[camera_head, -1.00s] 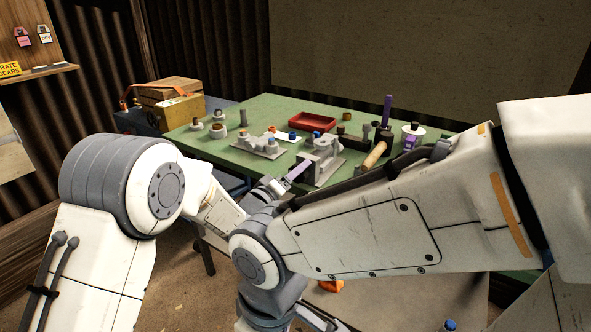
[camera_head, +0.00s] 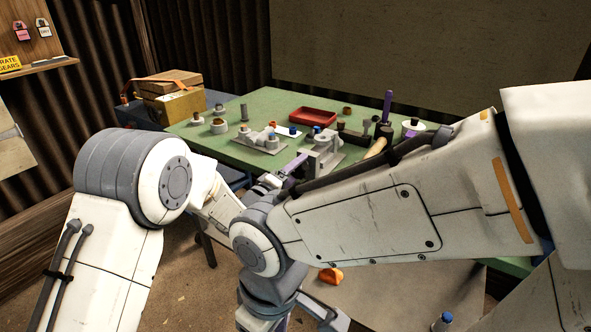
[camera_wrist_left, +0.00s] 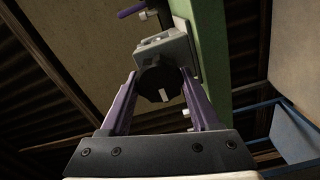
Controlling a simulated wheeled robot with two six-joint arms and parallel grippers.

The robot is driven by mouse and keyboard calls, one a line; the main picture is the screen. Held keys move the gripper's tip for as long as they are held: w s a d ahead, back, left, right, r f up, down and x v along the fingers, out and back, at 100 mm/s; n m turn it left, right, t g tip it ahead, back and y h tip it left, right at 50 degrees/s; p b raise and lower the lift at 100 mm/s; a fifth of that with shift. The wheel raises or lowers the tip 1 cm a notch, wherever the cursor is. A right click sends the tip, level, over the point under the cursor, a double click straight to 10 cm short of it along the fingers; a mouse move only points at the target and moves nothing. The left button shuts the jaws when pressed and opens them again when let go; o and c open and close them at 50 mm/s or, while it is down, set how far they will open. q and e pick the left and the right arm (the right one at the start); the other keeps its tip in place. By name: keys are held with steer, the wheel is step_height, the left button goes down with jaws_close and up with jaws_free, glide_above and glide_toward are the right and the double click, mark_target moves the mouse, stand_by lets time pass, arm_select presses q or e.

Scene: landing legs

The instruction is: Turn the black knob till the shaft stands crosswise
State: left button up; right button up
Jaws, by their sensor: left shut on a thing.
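The black knob (camera_wrist_left: 156,80) is in the left wrist view, on the near face of a grey block (camera_wrist_left: 170,47). A pale mark (camera_wrist_left: 164,95) shows on its front, near the lower edge. My left gripper (camera_wrist_left: 160,76) is shut on the knob, one purple finger on each side. In the head view my left gripper (camera_head: 298,161) reaches the front of the grey fixture (camera_head: 322,157), which stands on the green table. The knob is too small to make out there. I cannot make out the shaft or its angle.
The green table (camera_head: 215,149) also carries a red tray (camera_head: 313,116), a grey casting (camera_head: 262,140), an upright purple rod (camera_head: 387,106) and several small parts. My right arm covers the table's front right. An orange object (camera_head: 331,275) lies low in front.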

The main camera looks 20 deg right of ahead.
arm_select(q)
steer(key=shift+s+d, duration=0.15)
steer(key=shift+d, duration=0.05)
steer(key=o, duration=1.4)
steer(key=shift+c, duration=0.2)
steer(key=shift+a, duration=0.1)
steer(key=shift+s+a, duration=0.1)
steer(key=shift+a, duration=0.15)
steer(key=v, duration=1)
